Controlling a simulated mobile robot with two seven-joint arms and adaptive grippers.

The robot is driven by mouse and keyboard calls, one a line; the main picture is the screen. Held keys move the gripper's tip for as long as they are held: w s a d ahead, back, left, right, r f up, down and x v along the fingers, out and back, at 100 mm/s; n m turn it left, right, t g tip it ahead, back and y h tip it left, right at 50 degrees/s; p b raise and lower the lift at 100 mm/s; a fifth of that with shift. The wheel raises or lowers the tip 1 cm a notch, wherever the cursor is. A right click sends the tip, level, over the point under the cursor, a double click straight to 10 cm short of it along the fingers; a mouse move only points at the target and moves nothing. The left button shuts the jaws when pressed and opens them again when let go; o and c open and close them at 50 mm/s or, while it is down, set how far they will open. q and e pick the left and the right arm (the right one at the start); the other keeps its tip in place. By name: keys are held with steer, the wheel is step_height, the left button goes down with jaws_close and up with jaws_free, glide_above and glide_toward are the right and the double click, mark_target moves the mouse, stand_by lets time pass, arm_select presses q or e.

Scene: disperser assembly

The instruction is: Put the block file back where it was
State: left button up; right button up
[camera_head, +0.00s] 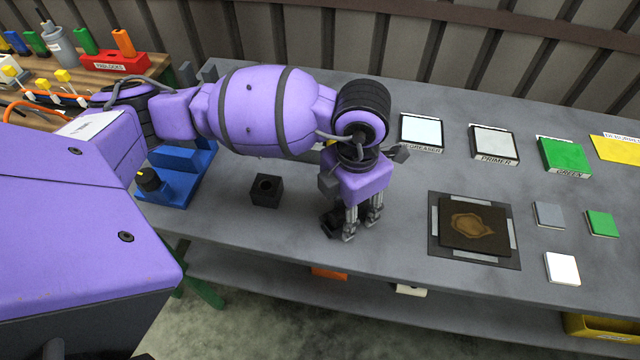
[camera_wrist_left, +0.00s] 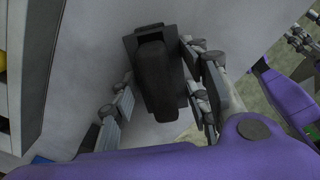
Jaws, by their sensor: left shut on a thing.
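My left gripper (camera_head: 362,224) points down at the grey bench, left of the dark sanding plate. It is shut on the block file, a black block with a raised rounded top (camera_wrist_left: 158,75). In the head view the block file (camera_head: 332,222) shows only as a dark piece beside the fingers, mostly hidden by them. In the left wrist view my left gripper (camera_wrist_left: 155,112) has its fingers on both sides of it. I cannot tell whether the file touches the bench. Part of what looks like my right gripper (camera_wrist_left: 302,45) shows at the right edge of the wrist view.
A black box with a round hole (camera_head: 266,191) stands left of the gripper. A blue fixture (camera_head: 180,172) with a black knob is further left. To the right lie a dark plate with a brown patch (camera_head: 474,226), small pads (camera_head: 562,268) and labelled pads, including the green one (camera_head: 565,155).

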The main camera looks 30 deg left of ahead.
arm_select(q)
steer(key=o, duration=1.1)
step_height(320, 180, up, 12)
steer(key=shift+r+p, duration=0.2)
steer(key=shift+p, duration=0.15)
